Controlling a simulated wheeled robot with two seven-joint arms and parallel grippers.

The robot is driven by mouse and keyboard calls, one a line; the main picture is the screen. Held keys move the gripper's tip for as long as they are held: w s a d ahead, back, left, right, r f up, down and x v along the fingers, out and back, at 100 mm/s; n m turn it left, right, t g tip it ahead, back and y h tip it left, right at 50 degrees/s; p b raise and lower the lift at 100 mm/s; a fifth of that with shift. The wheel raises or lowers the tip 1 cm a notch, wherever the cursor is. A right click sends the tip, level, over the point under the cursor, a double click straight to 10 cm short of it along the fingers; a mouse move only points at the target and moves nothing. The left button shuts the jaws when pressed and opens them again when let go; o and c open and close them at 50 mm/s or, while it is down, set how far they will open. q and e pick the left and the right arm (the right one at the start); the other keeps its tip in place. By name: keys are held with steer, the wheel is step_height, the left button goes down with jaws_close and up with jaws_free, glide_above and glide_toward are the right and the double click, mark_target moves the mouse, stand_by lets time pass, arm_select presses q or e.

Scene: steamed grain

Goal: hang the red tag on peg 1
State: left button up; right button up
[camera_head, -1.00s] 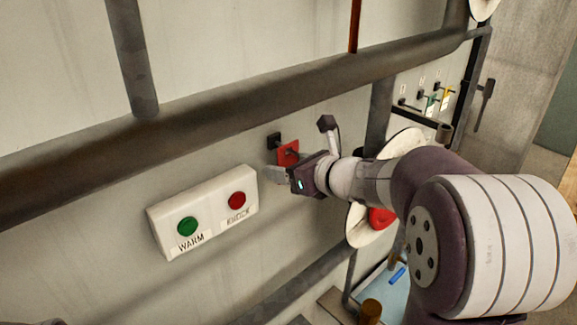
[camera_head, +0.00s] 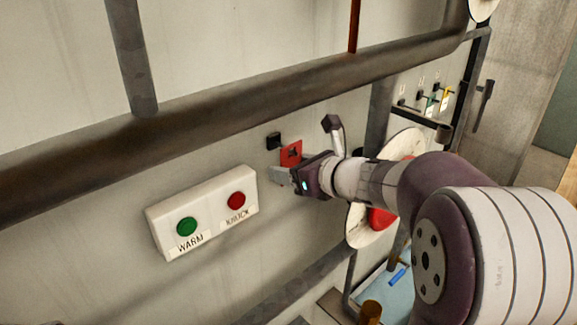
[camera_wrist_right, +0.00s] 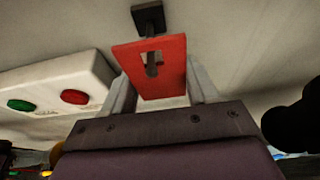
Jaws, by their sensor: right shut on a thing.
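The red tag (camera_head: 291,147) is a flat plate with a slot. My right gripper (camera_head: 284,175) is shut on its lower part, with one finger on each side in the right wrist view (camera_wrist_right: 158,97). The tag is at a black wall hook (camera_head: 273,141) above the button box. In the right wrist view the hook's dark stem (camera_wrist_right: 151,70) shows in the slot of the tag (camera_wrist_right: 128,62); I cannot tell if the stem still passes through. Three small pegs sit on a far panel at the right. The leftmost peg (camera_head: 402,103) looks empty. My left gripper is not in view.
A white box (camera_head: 210,209) with green and red buttons is left of my gripper. A thick pipe (camera_head: 220,103) runs above. A green tag (camera_head: 430,104) and a yellow tag (camera_head: 446,98) hang on the far panel. A dark rail (camera_head: 420,121) lies below them.

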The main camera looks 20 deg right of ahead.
steer(key=shift+s+d, duration=0.2)
steer(key=shift+s, duration=0.4)
steer(key=shift+s+d, duration=0.2)
steer(key=shift+s, duration=0.35)
steer(key=s+d+b, duration=0.1)
steer(key=s+d, duration=0.1)
steer(key=s, duration=0.3)
steer(key=shift+s, duration=0.35)
